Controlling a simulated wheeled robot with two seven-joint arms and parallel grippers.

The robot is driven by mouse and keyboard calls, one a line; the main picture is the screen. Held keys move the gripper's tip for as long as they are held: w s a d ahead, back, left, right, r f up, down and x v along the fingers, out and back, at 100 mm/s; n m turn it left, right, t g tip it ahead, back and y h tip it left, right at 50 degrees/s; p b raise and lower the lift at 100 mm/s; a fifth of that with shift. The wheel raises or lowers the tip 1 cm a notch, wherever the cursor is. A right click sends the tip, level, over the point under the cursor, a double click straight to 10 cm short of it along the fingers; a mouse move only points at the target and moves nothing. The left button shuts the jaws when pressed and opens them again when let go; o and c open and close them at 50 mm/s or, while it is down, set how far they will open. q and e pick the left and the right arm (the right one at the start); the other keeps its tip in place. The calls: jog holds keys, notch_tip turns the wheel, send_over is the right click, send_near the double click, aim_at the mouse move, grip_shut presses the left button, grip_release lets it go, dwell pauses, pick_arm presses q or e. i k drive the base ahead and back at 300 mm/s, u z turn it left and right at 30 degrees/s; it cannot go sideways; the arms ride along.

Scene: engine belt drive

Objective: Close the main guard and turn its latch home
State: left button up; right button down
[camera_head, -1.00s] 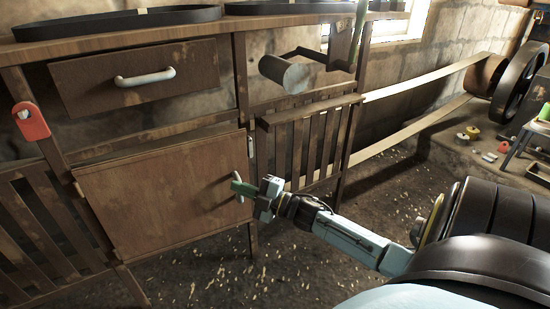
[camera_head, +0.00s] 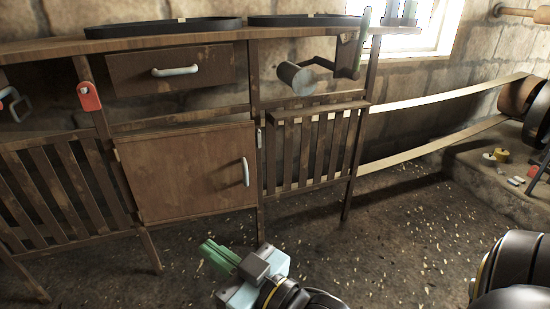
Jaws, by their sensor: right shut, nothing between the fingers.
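A slatted wooden guard (camera_head: 310,150) with a ledge on top is below the crank at centre right. I cannot tell whether it is fully closed. A small pale metal piece (camera_head: 259,138), possibly a latch, is on the post at its left; its turn is unclear. My right gripper (camera_head: 218,256), with green fingers, is shut and empty. It is low in front of the bench, apart from the guard and the cabinet door (camera_head: 190,172). My left gripper is not in view.
The cabinet door has an upright handle (camera_head: 245,172) and looks shut. A drawer (camera_head: 170,69) is above it, with a red tag (camera_head: 89,97) to its left. A crank with a grey roller (camera_head: 295,77) juts out above the guard. A flat belt (camera_head: 440,96) runs right to a wheel.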

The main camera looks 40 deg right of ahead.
aim_at(172, 176)
jog(key=u, duration=0.4)
jog(key=k, duration=0.25)
jog(key=z, duration=1.1)
jog(key=i, duration=1.45)
jog(key=u, duration=0.55)
